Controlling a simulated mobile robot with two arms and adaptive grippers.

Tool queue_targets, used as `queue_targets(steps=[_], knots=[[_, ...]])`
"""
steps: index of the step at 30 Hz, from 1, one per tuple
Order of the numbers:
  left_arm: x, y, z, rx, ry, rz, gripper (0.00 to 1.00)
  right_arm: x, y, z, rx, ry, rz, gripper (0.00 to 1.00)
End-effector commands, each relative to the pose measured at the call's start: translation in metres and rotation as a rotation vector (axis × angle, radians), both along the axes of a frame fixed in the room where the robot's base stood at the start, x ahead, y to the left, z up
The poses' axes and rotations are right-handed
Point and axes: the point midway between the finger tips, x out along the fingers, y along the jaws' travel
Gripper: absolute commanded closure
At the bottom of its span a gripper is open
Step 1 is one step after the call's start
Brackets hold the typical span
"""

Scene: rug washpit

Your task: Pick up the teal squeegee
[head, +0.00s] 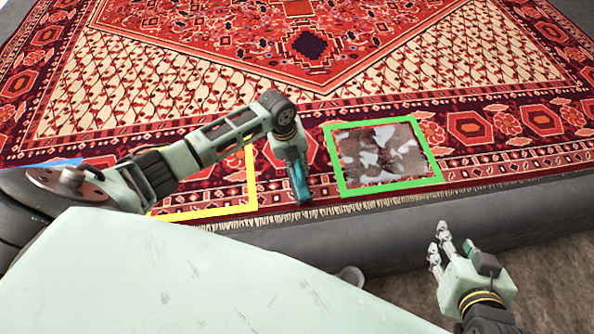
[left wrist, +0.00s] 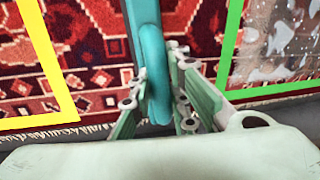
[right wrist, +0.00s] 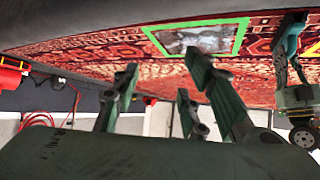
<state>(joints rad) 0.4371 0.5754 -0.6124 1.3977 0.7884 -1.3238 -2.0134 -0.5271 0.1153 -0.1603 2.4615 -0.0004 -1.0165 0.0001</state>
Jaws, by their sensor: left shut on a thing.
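The teal squeegee (head: 297,180) is in the middle of the head view, over the near border of the red rug, between the yellow and green frames. My left gripper (head: 292,150) is above it, mostly hidden by its own wrist. In the left wrist view the fingers (left wrist: 165,105) are closed on both sides of the squeegee's teal handle (left wrist: 153,70). I cannot tell whether the squeegee touches the rug. My right gripper (head: 438,247) is empty at the lower right, its fingers spread apart, away from the squeegee. It also shows in the right wrist view (right wrist: 160,95).
The patterned red rug (head: 470,60) fills the far side. A green frame (head: 340,187) surrounds a patch with whitish blotches. A yellow frame (head: 252,180) lies left of the squeegee, with a blue edge (head: 55,162) farther left. A dark ledge (head: 400,235) runs along the rug's near edge.

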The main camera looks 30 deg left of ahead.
Motion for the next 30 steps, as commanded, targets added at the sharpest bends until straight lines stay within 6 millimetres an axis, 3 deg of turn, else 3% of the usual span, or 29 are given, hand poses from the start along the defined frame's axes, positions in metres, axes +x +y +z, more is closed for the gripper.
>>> queue_targets(steps=[14,20,26,30], knots=[[0.001,0.000,0.005,0.000,-0.001,0.000,1.00,-0.004,-0.001,-0.002,-0.004,0.023,0.000,0.60],[0.001,0.000,0.020,-0.001,-0.002,0.000,1.00,-0.030,-0.010,-0.021,-0.035,0.165,-0.010,0.60],[0.001,0.000,0.045,0.000,-0.003,0.000,1.00,-0.075,-0.025,-0.042,-0.081,0.379,-0.028,0.60],[-0.001,-0.025,0.058,-0.004,-0.002,-0.004,1.00,-0.113,-0.037,-0.052,-0.115,0.542,-0.041,0.60]])
